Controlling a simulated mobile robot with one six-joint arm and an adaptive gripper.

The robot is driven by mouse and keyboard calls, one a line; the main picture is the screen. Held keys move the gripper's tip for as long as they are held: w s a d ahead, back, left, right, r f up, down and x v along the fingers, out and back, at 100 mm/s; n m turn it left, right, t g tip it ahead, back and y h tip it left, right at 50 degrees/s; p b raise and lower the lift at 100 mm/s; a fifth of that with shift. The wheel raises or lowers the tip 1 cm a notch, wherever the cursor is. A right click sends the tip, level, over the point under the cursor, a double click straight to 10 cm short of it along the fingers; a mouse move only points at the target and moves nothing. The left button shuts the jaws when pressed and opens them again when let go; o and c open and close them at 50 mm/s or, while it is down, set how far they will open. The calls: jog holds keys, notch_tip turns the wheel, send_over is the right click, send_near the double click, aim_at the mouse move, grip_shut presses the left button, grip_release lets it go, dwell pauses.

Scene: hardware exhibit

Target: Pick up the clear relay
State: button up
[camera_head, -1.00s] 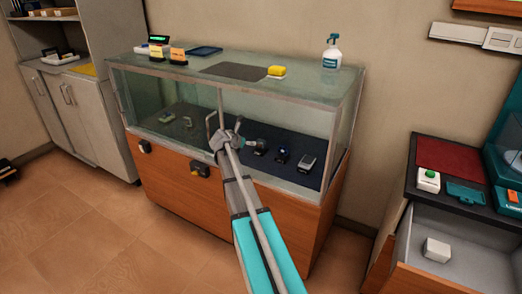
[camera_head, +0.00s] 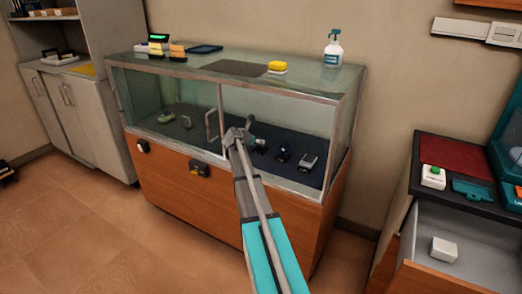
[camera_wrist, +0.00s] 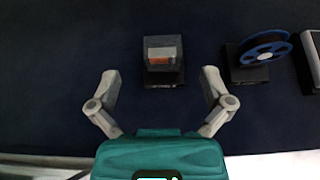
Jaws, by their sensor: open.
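The clear relay (camera_wrist: 163,54) is a small see-through grey block with an orange part inside, on a black base. It stands on the dark blue floor of the glass display case, ahead of my gripper and between the lines of its fingers in the wrist view. It shows small in the head view (camera_head: 260,146). My gripper (camera_wrist: 160,75) is open and empty, with one finger to each side and the relay apart from both. In the head view my gripper (camera_head: 248,122) reaches in at the case's open front; its fingertips are hard to make out.
Right of the relay stand a blue wheel-like part (camera_wrist: 264,52) and a grey item (camera_head: 308,162). A glass panel with a handle (camera_head: 211,125) is just left of my arm. The case's front edge (camera_wrist: 50,161) lies below my gripper in the wrist view.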

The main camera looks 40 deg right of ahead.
aim_at(261, 145)
dwell(0.3)
jog(key=shift+b+x, duration=1.2)
jog(key=shift+x, duration=1.45)
jog(key=shift+s+r, duration=0.1)
jog(key=c, duration=1.3)
